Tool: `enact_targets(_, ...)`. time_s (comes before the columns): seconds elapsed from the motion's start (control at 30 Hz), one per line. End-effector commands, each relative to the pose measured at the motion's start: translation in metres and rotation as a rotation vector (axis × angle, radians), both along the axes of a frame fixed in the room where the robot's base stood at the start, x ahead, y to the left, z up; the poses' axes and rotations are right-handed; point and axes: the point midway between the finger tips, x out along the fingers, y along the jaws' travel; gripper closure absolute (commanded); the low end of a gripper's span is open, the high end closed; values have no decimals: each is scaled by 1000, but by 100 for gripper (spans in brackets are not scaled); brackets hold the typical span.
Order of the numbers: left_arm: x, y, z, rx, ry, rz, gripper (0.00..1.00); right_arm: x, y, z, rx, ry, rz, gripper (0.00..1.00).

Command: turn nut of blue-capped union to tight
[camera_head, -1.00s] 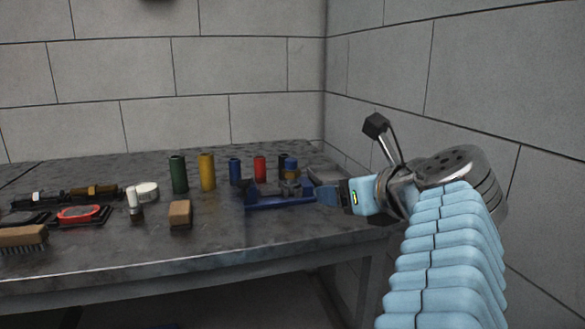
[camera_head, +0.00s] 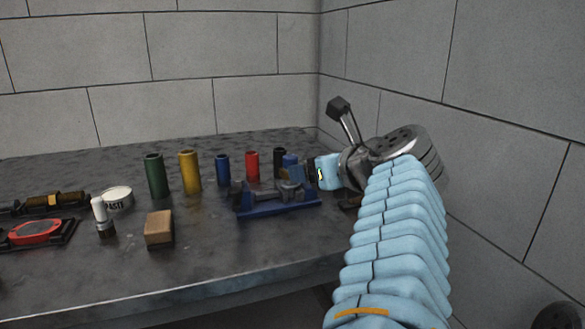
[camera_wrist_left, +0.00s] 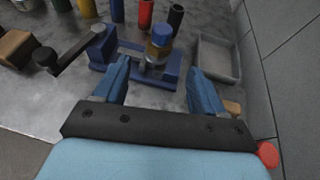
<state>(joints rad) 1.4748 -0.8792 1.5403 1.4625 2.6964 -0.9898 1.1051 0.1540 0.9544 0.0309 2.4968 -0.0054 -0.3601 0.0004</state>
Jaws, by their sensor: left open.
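The blue-capped union (camera_wrist_left: 160,38) stands upright at the blue vise (camera_wrist_left: 132,72), with its blue cap on top and a brass-coloured nut below. In the head view, its cap (camera_head: 290,160) shows above the vise (camera_head: 275,208), and the gripper side is partly covered. My left gripper (camera_wrist_left: 158,72) is open and empty. Its two blue fingers point at the vise, with the union ahead between them and not touched. In the head view my left gripper (camera_head: 310,172) is close to the vise's right side. My right gripper is in neither view.
A grey tray (camera_wrist_left: 217,58) lies right of the vise, near the wall. Green (camera_head: 156,176), yellow (camera_head: 190,172), blue (camera_head: 223,170) and red (camera_head: 252,164) cylinders stand behind and left. A wooden block (camera_head: 159,229) lies left; the table front is clear.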

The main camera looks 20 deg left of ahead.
Motion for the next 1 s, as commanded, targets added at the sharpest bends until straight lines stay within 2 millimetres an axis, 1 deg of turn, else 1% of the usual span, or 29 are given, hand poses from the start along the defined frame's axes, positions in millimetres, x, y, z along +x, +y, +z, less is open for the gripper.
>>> enact_targets(0.03,8,10,-5,2,3,6,30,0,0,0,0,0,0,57)
enact_targets(0.2,36,34,-20,2,1,6,30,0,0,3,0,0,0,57)
enact_targets(0.3,48,45,-27,1,1,5,30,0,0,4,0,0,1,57)
enact_targets(0.4,58,53,-32,2,2,3,30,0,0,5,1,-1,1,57)
enact_targets(0.57,66,60,-36,2,0,1,30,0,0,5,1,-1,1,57)
enact_targets(0.83,67,60,-37,1,0,0,30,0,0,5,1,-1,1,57)
enact_targets(0.87,67,60,-37,1,0,0,33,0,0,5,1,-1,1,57)
enact_targets(1.0,66,60,-37,1,0,0,54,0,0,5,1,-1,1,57)
